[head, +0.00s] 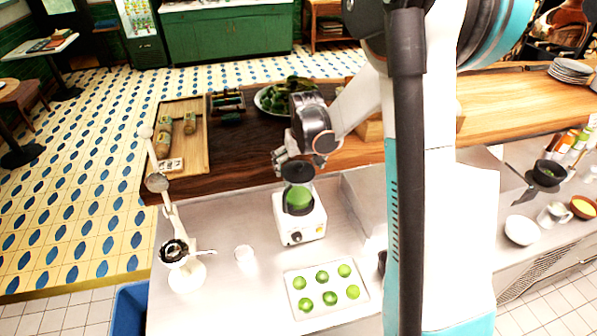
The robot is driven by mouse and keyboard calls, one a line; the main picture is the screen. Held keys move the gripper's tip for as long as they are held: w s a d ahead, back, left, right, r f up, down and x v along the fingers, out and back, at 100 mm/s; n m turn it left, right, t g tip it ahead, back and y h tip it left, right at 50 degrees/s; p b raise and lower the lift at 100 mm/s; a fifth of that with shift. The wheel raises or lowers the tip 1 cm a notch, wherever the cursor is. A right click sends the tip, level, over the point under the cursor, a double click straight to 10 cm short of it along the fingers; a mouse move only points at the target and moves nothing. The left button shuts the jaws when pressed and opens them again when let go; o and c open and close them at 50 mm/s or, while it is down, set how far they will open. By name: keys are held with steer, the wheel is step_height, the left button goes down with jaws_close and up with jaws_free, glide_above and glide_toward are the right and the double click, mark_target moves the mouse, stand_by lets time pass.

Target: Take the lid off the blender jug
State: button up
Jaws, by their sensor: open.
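The blender (299,228) has a white base with a dark knob and stands on the steel counter. Its jug (298,198) is upright on the base and holds something green. A dark lid (297,174) shows at the top of the jug, right under my gripper. My gripper (297,161) is open and points down from behind over the lid, with its fingertips close to the lid's upper edge. I cannot tell whether the fingers touch the lid or are just above it.
A tray (290,299) of several limes lies in front of the blender. A white citrus press (172,235) and a small clear glass (244,254) stand to the left. A wooden board (182,155) and a bowl of greens (268,101) lie on the raised wooden ledge behind.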

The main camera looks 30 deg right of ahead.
steer(key=c, duration=1)
steer(key=shift+s, duration=0.15)
steer(key=shift+c, duration=1.4)
